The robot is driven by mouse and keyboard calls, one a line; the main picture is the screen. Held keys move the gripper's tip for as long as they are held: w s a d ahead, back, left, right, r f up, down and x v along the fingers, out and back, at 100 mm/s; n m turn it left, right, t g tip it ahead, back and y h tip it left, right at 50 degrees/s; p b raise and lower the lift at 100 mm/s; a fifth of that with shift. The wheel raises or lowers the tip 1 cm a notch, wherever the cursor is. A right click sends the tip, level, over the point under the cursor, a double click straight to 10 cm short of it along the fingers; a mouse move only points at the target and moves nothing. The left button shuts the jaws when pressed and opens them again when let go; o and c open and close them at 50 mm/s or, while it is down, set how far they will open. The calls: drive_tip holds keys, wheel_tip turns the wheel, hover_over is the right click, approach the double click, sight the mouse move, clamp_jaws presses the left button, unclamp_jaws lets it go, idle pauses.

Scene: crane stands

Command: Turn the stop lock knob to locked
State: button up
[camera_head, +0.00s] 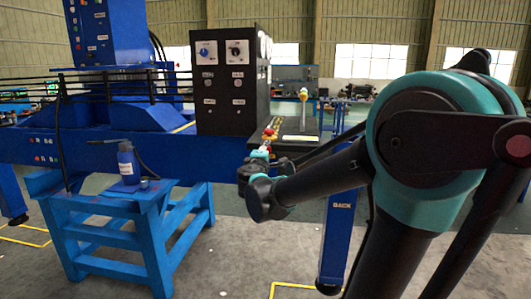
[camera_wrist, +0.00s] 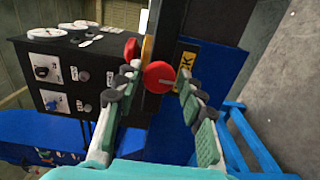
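A round red knob (camera_wrist: 157,75) with a short pale mark near its right side shows in the wrist view; I take it to be the stop lock knob. My gripper (camera_wrist: 155,82) has its two green-padded fingers apart, one on each side of the red knob, with a visible gap on both sides. The depth between fingertips and knob is hard to judge. In the head view my gripper (camera_head: 257,167) is beside the black control box, just below small red and yellow controls (camera_head: 268,135). The locked marking is not readable.
A black control box (camera_head: 222,102) with dials and buttons stands on the blue machine; its panel (camera_wrist: 66,78) fills the left of the wrist view. Another red knob (camera_wrist: 131,49) and a yellow part (camera_wrist: 147,48) sit close to the left finger. A blue stand (camera_head: 125,205) holds a blue bottle (camera_head: 127,163).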

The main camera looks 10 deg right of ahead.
drive_tip(key=shift+o, duration=0.9)
drive_tip(key=shift+s, duration=0.1)
drive_tip(key=v, duration=1.1)
drive_tip(key=shift+s, duration=0.35)
drive_tip(key=shift+a, duration=0.1)
drive_tip(key=s+d+f+m+g, duration=0.4)
drive_tip(key=d+f, duration=0.2)
drive_tip(key=f, duration=0.4)
drive_tip(key=s+d+f+m+g, duration=0.35)
drive_tip(key=d+f+g, duration=0.2)
drive_tip(key=f, duration=0.35)
drive_tip(key=s+a+f+m+g+y, duration=0.3)
drive_tip(key=s+f+m+y, duration=0.2)
drive_tip(key=s+f, duration=0.5)
wheel_tip(320, 180, down, 3)
drive_tip(key=shift+r+m+y, duration=0.1)
drive_tip(key=shift+m+y, duration=0.2)
drive_tip(key=shift+m, duration=0.55)
